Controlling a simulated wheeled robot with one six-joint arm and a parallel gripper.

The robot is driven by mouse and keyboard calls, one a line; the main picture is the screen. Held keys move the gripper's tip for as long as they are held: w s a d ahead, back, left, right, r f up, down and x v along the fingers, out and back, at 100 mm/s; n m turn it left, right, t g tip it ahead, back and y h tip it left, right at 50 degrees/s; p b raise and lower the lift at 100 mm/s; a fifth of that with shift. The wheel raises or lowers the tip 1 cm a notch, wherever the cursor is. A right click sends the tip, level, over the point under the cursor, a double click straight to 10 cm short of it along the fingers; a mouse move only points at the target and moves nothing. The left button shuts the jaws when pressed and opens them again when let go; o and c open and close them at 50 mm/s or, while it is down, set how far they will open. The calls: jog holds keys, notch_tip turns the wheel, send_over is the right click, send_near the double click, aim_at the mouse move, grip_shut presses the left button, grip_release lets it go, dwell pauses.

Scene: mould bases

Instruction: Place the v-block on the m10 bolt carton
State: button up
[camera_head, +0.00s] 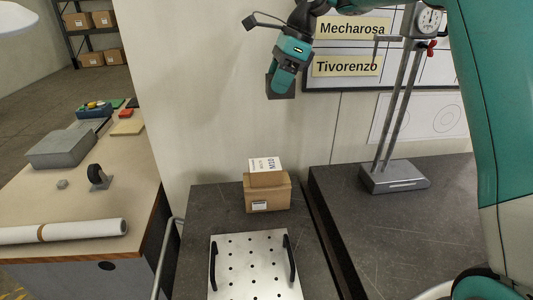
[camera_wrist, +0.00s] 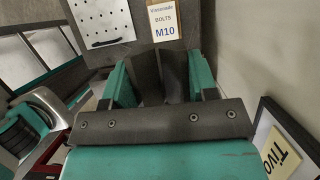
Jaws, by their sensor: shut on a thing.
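The v-block (camera_head: 281,92) is a dark grey block held at my gripper (camera_head: 284,82), high in front of the pale wall in the head view. In the wrist view the v-block (camera_wrist: 161,74) sits between the two teal fingers of my gripper (camera_wrist: 160,84), which is shut on it. The m10 bolt carton (camera_head: 267,194) is brown cardboard with a white label on top, on the dark bench, well below the gripper. Its white label marks the carton in the wrist view (camera_wrist: 164,21), beyond the v-block. The v-block is clear of the carton.
A perforated metal plate (camera_head: 252,266) with two black handles lies in front of the carton. A gauge stand (camera_head: 394,178) stands on the dark slab at right. Signs (camera_head: 348,66) hang on the wall near the gripper. A wooden table (camera_head: 100,185) with tools is at left.

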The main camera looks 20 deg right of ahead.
notch_tip(320, 180, down, 13)
jog(key=shift+a+f+b, duration=0.1)
jog(key=shift+f+b, duration=0.05)
jog(key=shift+b, duration=0.75)
jog(key=shift+f+p, duration=0.4)
jog(key=shift+f, duration=2.3)
jog(key=o, duration=1.5)
jog(key=shift+f, duration=0.2)
jog(key=shift+c, duration=0.2)
jog(key=shift+r, duration=0.15)
jog(key=b+v, duration=0.1)
jog(key=v, duration=1.1)
jog(key=s+a+r+n, duration=0.3)
jog(key=s+a+n, duration=0.6)
jog(key=s+n, duration=0.35)
jog(key=s+a+f+n, duration=0.1)
jog(key=s+f+n, duration=0.1)
jog(key=s+n, duration=0.5)
jog(key=s+a+f+n, duration=0.1)
jog(key=s+f+n, duration=0.1)
jog(key=s+n, duration=0.6)
jog(key=s, duration=0.5)
jog(key=shift+s+a+g, duration=0.2)
jog(key=shift+a+g, duration=0.15)
jog(key=shift+g, duration=0.05)
